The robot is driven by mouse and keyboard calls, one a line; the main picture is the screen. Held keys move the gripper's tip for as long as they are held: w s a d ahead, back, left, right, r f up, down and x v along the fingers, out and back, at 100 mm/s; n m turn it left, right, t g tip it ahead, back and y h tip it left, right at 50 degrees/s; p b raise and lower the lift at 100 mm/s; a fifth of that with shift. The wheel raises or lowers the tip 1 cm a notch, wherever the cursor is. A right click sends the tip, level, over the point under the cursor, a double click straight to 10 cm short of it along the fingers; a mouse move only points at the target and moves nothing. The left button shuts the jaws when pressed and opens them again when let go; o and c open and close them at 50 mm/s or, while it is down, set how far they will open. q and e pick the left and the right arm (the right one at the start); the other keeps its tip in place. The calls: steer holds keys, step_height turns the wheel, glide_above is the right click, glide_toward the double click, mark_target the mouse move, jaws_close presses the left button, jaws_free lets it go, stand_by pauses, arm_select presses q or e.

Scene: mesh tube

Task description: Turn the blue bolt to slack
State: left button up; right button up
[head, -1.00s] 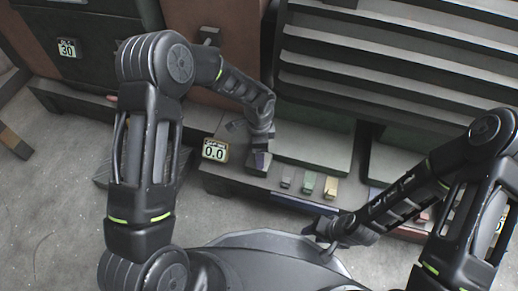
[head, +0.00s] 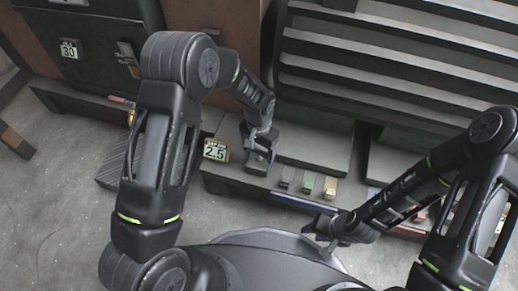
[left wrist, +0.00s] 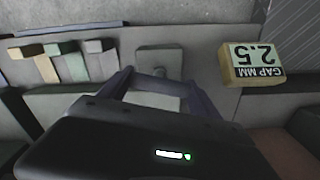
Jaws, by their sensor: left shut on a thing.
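My left gripper (head: 258,152) is low at the front ledge, right of the gap display. In the left wrist view its two dark fingers (left wrist: 160,84) stand on either side of a grey part (left wrist: 160,60) with a small dark piece at its near edge. It is shut on this part, but I cannot tell whether it is the bolt; no clear blue bolt shows. The gap display (head: 215,150) reads 2.5 and also shows upside down in the left wrist view (left wrist: 254,60). My right gripper (head: 328,230) is low near my base, its jaws unclear.
Grey, green (head: 308,184) and yellow (head: 330,187) small blocks sit on the ledge to the right of my left gripper. Dark slats (head: 400,62) rise behind. A display reading 30 (head: 69,50) is at the upper left. Bare floor (head: 60,200) lies at the left.

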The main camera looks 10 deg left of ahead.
mark_target(259, 150)
arm_select(q)
steer(key=shift+n, duration=1.6)
steer(key=o, duration=1.4)
steer(key=shift+p, duration=0.3)
step_height(259, 150, up, 8)
steer(key=p, duration=0.3)
steer(key=shift+f, duration=0.1)
